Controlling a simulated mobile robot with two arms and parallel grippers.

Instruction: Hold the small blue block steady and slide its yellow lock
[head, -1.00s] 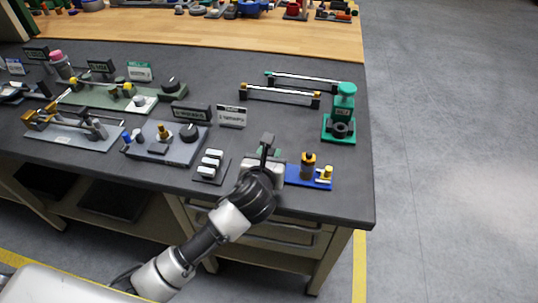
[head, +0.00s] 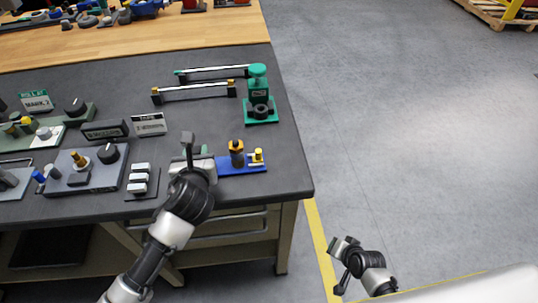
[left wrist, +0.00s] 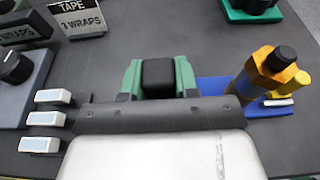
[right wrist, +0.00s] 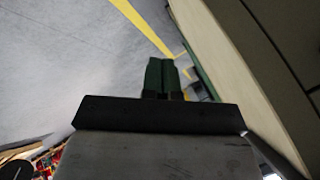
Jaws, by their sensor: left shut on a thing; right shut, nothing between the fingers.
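The small blue block (head: 228,167) lies flat near the table's front right corner. It carries an amber-and-black knob (head: 236,152). Its yellow lock (head: 257,156) stands at the right end, and it also shows at the right in the left wrist view (left wrist: 296,84). My left gripper (head: 190,158) is at the block's left end. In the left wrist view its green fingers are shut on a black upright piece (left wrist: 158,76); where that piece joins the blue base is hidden. My right gripper (head: 342,262) is shut and empty, off the table's right side, well below and right of the block.
A green device (head: 259,100) stands behind the block. Two bar fixtures (head: 195,90) lie further back left. A panel of white switches (head: 139,178) is left of my left gripper. The table edge is close in front and right; open floor (head: 400,150) lies right.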

